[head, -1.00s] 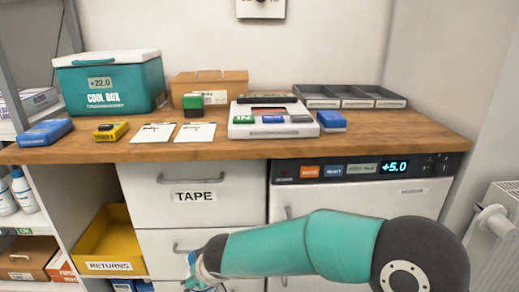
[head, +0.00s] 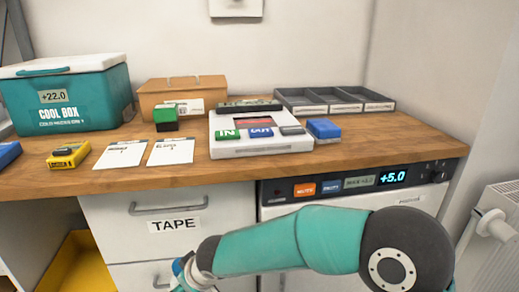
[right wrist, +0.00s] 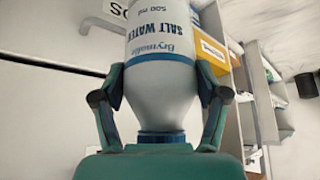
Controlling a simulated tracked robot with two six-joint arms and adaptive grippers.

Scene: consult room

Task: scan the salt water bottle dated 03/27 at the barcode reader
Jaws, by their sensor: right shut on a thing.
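A white salt water bottle (right wrist: 163,85) with blue lettering is held between the fingers of my right gripper (right wrist: 163,105) in the right wrist view. The bottle shows upside down there, with its blue cap toward the gripper's palm. No date is readable on the visible side. In the head view my right gripper (head: 186,274) is low in front of the drawers, partly cut off by the bottom edge. A white unit with a dark red window (head: 222,148), which looks like the barcode reader, sits on the counter above and beyond it. My left gripper is out of view.
The wooden counter (head: 225,177) holds a teal cool box (head: 95,105), cards, a green stamp-like block (head: 165,118), a blue block (head: 323,129) and grey trays (head: 325,98). Drawers (head: 160,203) and a fridge front stand below; a radiator (head: 495,235) is at right.

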